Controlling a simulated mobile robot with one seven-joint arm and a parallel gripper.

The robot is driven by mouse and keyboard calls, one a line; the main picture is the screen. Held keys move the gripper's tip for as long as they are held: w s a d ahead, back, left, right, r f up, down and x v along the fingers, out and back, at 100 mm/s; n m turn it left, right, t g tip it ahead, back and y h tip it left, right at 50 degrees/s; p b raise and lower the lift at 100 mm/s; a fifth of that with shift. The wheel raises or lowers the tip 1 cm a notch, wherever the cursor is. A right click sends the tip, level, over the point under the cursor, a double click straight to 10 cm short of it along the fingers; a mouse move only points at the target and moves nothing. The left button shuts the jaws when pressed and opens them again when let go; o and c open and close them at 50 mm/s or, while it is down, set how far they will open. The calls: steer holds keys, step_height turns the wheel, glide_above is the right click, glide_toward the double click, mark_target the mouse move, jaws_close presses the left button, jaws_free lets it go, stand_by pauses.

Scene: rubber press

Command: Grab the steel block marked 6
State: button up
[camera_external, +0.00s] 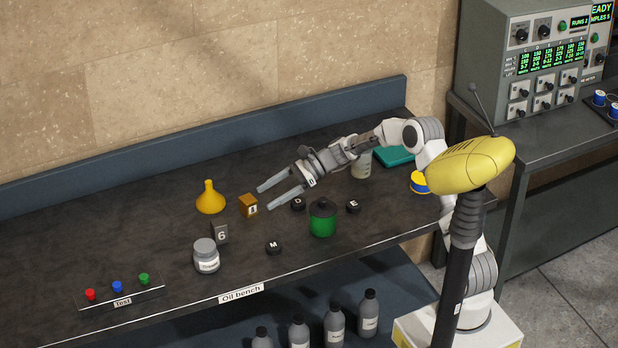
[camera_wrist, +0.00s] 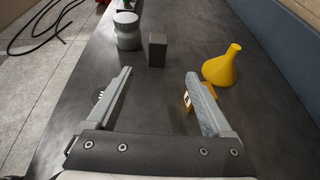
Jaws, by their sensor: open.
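The grey steel block marked 6 (camera_external: 221,234) stands on the dark bench, just behind and right of a grey-lidded jar. In the wrist view the block (camera_wrist: 157,50) stands ahead of my fingers, its marked face not visible. My gripper (camera_external: 265,197) is open and empty above the bench, to the right of the block and apart from it. In the wrist view my gripper (camera_wrist: 162,80) shows its two fingers spread wide, with bare bench between them.
The grey-lidded jar (camera_external: 206,257) is close beside the steel block. A green jar (camera_external: 322,218) and black discs, one marked M (camera_external: 274,247), are nearer my arm.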

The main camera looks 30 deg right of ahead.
glide_toward(218, 225)
steer(key=a+f, duration=0.1)
steer(key=w+a+f, duration=0.2)
steer(key=f, duration=0.1)
steer(key=shift+a, duration=0.2)
steer(key=shift+s+r+x, duration=0.1)
steer(key=shift+x, duration=1.25)
steer(key=shift+s+r+x, duration=0.1)
steer(key=shift+x, duration=1.25)
steer(key=shift+a, duration=0.1)
jaws_close()
steer(key=shift+r, duration=0.2)
